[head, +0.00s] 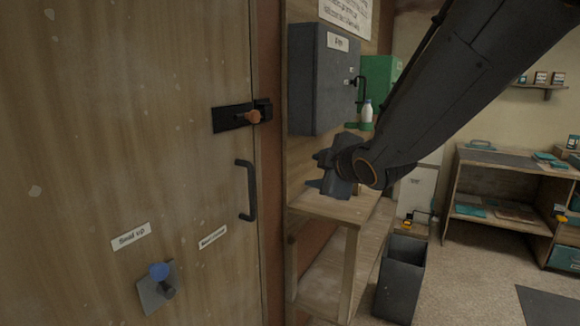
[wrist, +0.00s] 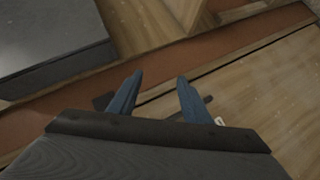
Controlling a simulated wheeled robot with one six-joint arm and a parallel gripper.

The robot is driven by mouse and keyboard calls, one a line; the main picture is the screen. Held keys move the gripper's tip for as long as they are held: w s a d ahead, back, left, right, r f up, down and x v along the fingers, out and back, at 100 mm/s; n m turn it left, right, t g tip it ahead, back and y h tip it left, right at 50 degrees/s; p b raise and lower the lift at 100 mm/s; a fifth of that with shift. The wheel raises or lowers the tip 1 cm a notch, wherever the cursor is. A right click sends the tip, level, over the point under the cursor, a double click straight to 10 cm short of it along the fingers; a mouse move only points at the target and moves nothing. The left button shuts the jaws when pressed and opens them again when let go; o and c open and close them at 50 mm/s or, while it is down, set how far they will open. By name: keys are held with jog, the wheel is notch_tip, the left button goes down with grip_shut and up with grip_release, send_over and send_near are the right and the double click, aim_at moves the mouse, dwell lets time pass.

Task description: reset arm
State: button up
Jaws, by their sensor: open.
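My gripper (head: 316,171) is at the end of my arm, which reaches in from the upper right in the head view. Its two fingers point left, toward the wooden door's right edge and frame. In the wrist view my gripper (wrist: 154,88) shows two bluish fingers spread apart with nothing between them. The dark bolt and handle parts of the door show partly behind the fingers there. The gripper appears in front of the wooden bench (head: 335,208) in the head view; whether it touches anything cannot be told.
A grey cabinet (head: 318,85) hangs above the bench. A dark bin (head: 400,280) stands on the floor. Open floor lies right.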

jog(key=s+d+f+m+g+h, duration=0.3)
jog(key=s+d+f+m, duration=0.3)
jog(key=f, duration=0.3)
jog(key=s+d+f+m+g, duration=0.2)
jog(key=s+f+m+g, duration=0.1)
jog(key=s, duration=0.4)
jog(key=s+d+f+m+g+h, duration=0.1)
jog(key=s+d+f+m+g, duration=0.2)
jog(key=s, duration=0.4)
jog(key=s+d+f+m+g, duration=0.2)
jog(key=s+f+m, duration=0.3)
jog(key=s, duration=0.3)
jog(key=shift+d+f+g+h+p, duration=0.3)
jog(key=shift+f+g+p, duration=0.15)
jog(key=shift+g, duration=0.45)
jog(key=shift+a, duration=0.2)
